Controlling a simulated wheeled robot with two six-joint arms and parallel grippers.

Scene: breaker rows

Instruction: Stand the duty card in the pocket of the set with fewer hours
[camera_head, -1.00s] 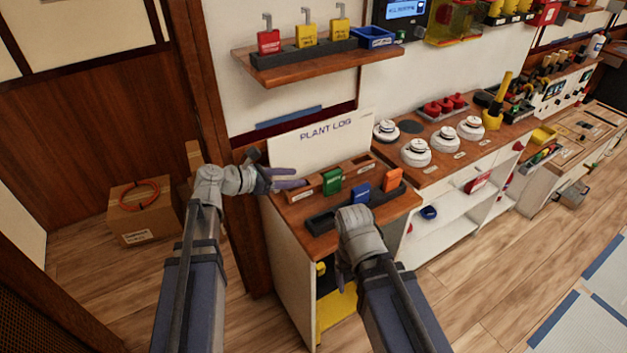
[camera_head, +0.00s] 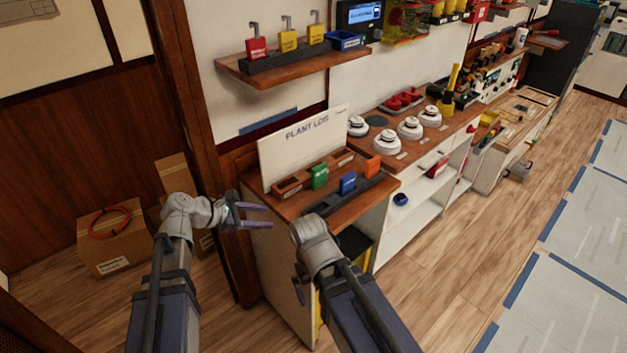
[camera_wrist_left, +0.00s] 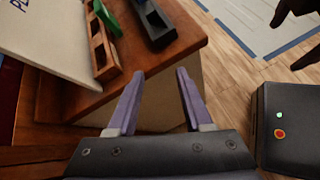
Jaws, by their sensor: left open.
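A white board marked PLANT LOG (camera_head: 300,148) leans at the back of a wooden counter. In front of it is a brown slotted wooden holder (camera_head: 290,187) with a green block or card (camera_head: 319,176). A black tray (camera_head: 325,207) holds a blue piece (camera_head: 347,183) and an orange piece (camera_head: 372,166). I cannot tell which is the duty card, and no hours are legible. My left gripper (camera_head: 268,216) is open and empty at the counter's left front edge; its fingers also show in the left wrist view (camera_wrist_left: 160,76). My right gripper (camera_head: 301,290) is lower, in front of the counter, its fingers apart.
A shelf (camera_head: 290,68) with red and yellow padlocks and a blue bin (camera_head: 345,40) hangs above. White round devices (camera_head: 386,140) stand on the counter to the right. A cardboard box with an orange ring (camera_head: 108,238) is at left. The floor at right is open.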

